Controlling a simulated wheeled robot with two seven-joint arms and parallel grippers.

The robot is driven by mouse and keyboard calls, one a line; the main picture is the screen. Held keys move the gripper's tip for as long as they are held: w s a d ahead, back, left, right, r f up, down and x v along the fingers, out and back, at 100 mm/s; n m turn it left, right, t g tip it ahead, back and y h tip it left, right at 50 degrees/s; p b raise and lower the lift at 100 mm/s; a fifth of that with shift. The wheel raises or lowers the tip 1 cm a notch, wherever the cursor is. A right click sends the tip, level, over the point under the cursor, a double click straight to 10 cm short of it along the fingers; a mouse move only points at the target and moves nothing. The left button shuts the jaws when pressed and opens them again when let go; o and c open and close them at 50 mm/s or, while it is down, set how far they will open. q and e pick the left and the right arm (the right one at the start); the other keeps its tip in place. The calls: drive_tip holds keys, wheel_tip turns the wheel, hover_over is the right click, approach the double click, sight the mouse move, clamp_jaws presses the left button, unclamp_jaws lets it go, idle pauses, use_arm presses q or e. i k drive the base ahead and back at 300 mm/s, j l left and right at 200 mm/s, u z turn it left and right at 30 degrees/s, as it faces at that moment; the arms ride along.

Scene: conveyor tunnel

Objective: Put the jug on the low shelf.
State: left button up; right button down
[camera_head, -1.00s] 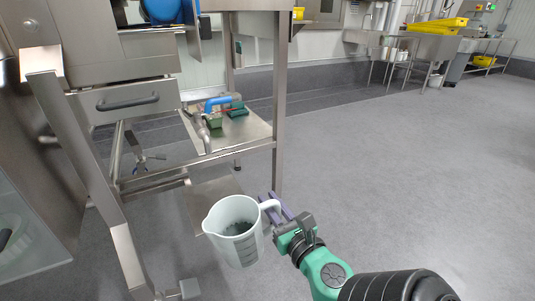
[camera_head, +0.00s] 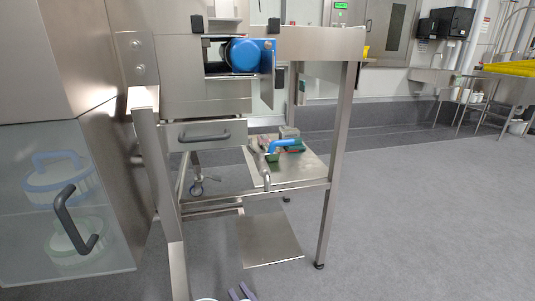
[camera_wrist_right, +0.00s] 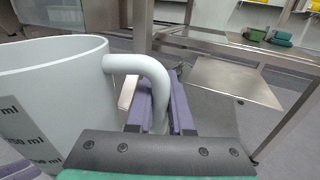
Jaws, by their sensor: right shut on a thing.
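The jug (camera_wrist_right: 50,75) is white with dark ml marks and fills the left of the right wrist view. Its handle (camera_wrist_right: 150,70) runs between the purple fingers of my right gripper (camera_wrist_right: 160,110), which is shut on it. In the head view only a sliver of the jug's rim (camera_head: 205,299) and the purple fingers (camera_head: 242,292) show at the bottom edge. The low shelf (camera_head: 268,242) is a bare metal plate near the floor under the steel frame. It also shows in the wrist view (camera_wrist_right: 235,82), beyond the gripper and apart from the jug. My left gripper is out of view.
A higher shelf (camera_head: 305,172) holds a blue-handled tool and green items. A steel leg (camera_head: 335,170) stands right of the low shelf, another (camera_head: 165,200) to the left. A clear-fronted cabinet (camera_head: 60,200) stands at far left. Floor on the right is free.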

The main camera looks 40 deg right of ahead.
sight(303, 166)
drive_tip(key=l+u, duration=0.65)
drive_tip(key=u, duration=0.2)
drive_tip(key=k+l+u, duration=0.15)
drive_tip(key=u, duration=0.25)
drive_tip(key=k+l+u, duration=0.15)
drive_tip(key=l+u, duration=0.25)
